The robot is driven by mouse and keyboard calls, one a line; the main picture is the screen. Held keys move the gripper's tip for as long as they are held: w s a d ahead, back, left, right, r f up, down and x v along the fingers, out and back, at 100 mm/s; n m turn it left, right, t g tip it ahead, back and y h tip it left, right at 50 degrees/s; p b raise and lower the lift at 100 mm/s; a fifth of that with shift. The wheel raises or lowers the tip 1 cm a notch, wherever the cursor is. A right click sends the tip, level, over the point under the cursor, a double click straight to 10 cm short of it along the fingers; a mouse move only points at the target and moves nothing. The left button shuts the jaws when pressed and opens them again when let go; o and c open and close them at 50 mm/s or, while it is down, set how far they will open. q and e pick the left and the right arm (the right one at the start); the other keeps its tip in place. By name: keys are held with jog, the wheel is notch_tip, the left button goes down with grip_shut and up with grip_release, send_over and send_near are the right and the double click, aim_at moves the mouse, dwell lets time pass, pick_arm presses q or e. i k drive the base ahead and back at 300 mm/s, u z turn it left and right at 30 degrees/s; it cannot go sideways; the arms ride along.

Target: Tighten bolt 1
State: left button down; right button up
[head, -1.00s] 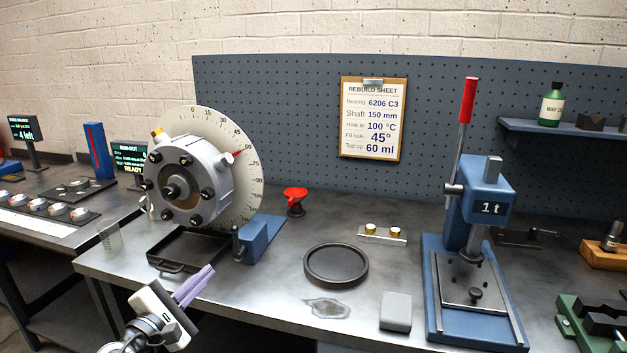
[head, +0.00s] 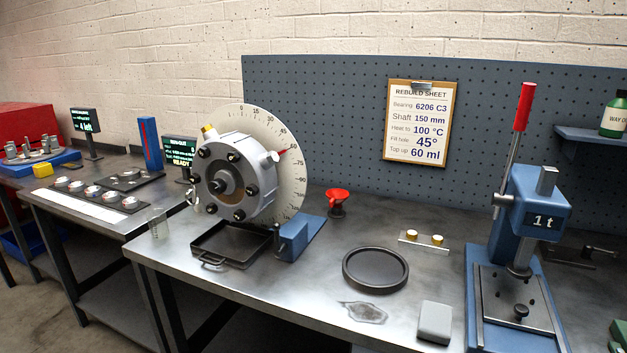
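A round grey housing (head: 236,160) with several black bolts around its face stands upright in front of a white degree dial (head: 287,150). Its central shaft end (head: 221,183) points toward me. One of the face bolts (head: 204,153) sits at the upper left, near a yellow plug (head: 209,131); I see no numbers on the bolts, so I cannot tell which is bolt 1. A blue block (head: 293,238) stands at the lower right of the dial. Neither of my grippers is in view.
A black tray (head: 232,259) lies below the housing. A clear beaker (head: 158,222) stands near the bench's left edge. The front middle has a wet patch.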

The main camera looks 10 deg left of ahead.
aim_at(252, 189)
jog(key=u, duration=2.4)
jog(key=i, duration=2.35)
jog(key=z, duration=2.2)
